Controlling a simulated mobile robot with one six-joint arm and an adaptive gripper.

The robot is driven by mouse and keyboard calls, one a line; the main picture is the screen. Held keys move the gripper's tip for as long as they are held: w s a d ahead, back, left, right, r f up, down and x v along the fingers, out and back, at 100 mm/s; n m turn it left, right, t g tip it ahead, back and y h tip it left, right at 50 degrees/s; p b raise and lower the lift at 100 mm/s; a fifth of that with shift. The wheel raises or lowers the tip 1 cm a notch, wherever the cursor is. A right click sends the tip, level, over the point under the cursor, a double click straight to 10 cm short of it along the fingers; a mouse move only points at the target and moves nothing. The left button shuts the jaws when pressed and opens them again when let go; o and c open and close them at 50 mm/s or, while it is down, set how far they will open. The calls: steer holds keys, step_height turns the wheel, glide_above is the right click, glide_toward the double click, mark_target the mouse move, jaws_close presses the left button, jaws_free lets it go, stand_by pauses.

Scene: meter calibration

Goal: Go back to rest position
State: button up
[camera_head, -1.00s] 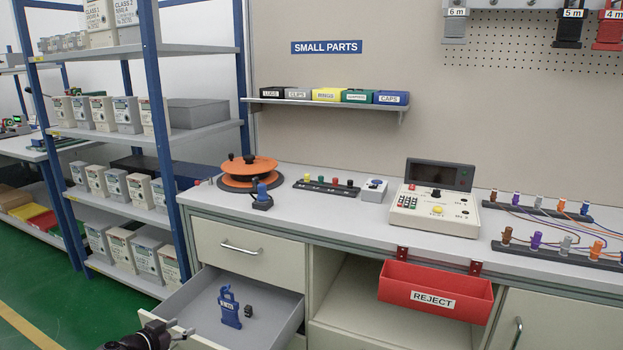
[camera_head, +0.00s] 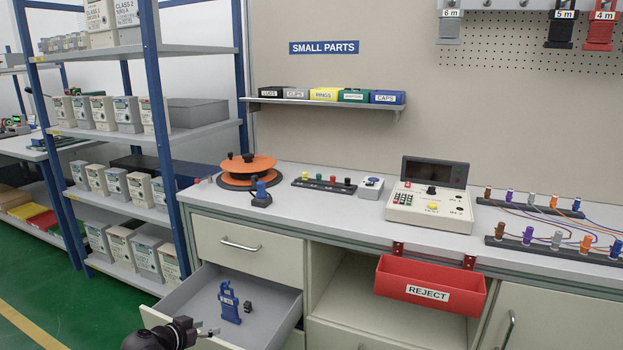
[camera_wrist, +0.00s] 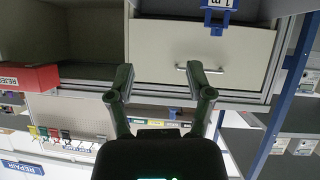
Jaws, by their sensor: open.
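My gripper (camera_wrist: 160,73) is open, with its two fingers apart and nothing between them in the wrist view. In the head view a dark part of my arm shows at the bottom left, beside the front of the open drawer (camera_head: 270,315). A blue labelled holder (camera_head: 229,302) and a small dark block (camera_head: 248,307) lie in that drawer, apart from my gripper. The wrist view is upside down and shows the blue holder (camera_wrist: 218,12) at the top, with a closed drawer front and its handle (camera_wrist: 200,70) beyond the fingers.
A red REJECT bin (camera_head: 430,288) hangs on the bench front. The bench top (camera_head: 330,205) carries an orange reel (camera_head: 247,168), a calibrator (camera_head: 432,203) and terminal strips. A blue-post shelf (camera_head: 160,130) with meters stands left. Green floor is clear at lower left.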

steer(key=d+f+n+g+y, duration=0.1)
steer(key=d+f+g, duration=0.2)
steer(key=d, duration=0.8)
steer(key=d+f+n+g, duration=0.1)
steer(key=d+f+g, duration=0.15)
steer(key=d, duration=0.85)
steer(key=d+f+g+y, duration=0.1)
steer(key=d+f+g, duration=0.25)
steer(key=d, duration=0.75)
steer(key=s+d+n+g+y, duration=0.2)
steer(key=s+d+y, duration=0.2)
steer(key=s+d, duration=0.5)
step_height(320, 180, up, 38)
steer(key=w+d+p, duration=0.1)
steer(key=w+p, duration=0.1)
steer(key=p, duration=3.6)
steer(key=shift+w+d+p, duration=0.2)
steer(key=shift+d+p, duration=0.1)
steer(key=shift+p, duration=0.05)
steer(key=shift+c, duration=0.8)
steer(key=shift+f, duration=0.1)
steer(key=shift+s, duration=0.15)
